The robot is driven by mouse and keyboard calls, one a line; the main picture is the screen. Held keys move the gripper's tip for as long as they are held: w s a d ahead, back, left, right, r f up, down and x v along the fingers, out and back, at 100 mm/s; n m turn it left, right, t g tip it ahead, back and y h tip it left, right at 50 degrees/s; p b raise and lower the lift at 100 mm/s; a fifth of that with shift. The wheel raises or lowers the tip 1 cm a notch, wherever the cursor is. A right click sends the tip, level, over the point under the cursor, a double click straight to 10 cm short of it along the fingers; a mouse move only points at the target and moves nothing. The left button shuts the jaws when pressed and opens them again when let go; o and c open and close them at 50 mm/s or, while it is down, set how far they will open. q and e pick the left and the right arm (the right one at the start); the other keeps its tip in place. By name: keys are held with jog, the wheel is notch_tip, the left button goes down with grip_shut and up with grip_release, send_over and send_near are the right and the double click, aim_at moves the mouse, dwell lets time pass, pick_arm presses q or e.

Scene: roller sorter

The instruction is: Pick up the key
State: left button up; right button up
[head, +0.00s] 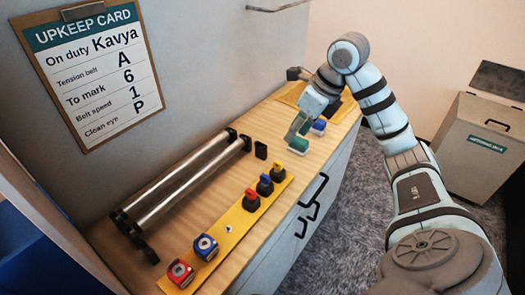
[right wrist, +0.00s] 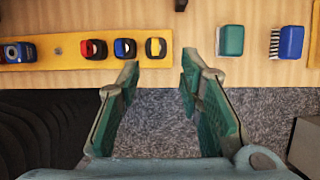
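I cannot make out a clear key. Black angled rods (head: 314,197) show on the cabinet's front face in the head view; I cannot tell whether they are keys or handles. My right gripper (head: 294,133) is over the bench near the green block (head: 299,145). In the right wrist view its fingers (right wrist: 160,78) are apart with nothing between them, and the gap looks down on the bench's front edge and the carpet. The green block (right wrist: 230,41) lies right of the fingers there. My left gripper is not in view.
A yellow strip (head: 227,229) carries red, blue and yellow knobs and two dial cubes. Two metal rollers (head: 182,180) lie behind it. A blue brush (right wrist: 287,42) lies beside the green block. A grey bin (head: 481,140) stands on the right, and a clipboard card (head: 90,70) hangs on the wall.

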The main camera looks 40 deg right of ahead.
jog(key=b, duration=0.2)
send_near(279, 162)
jog(key=x, duration=0.9)
jog(key=shift+f, duration=0.2)
jog(key=shift+a, duration=0.1)
jog(key=shift+c, duration=0.5)
grip_shut()
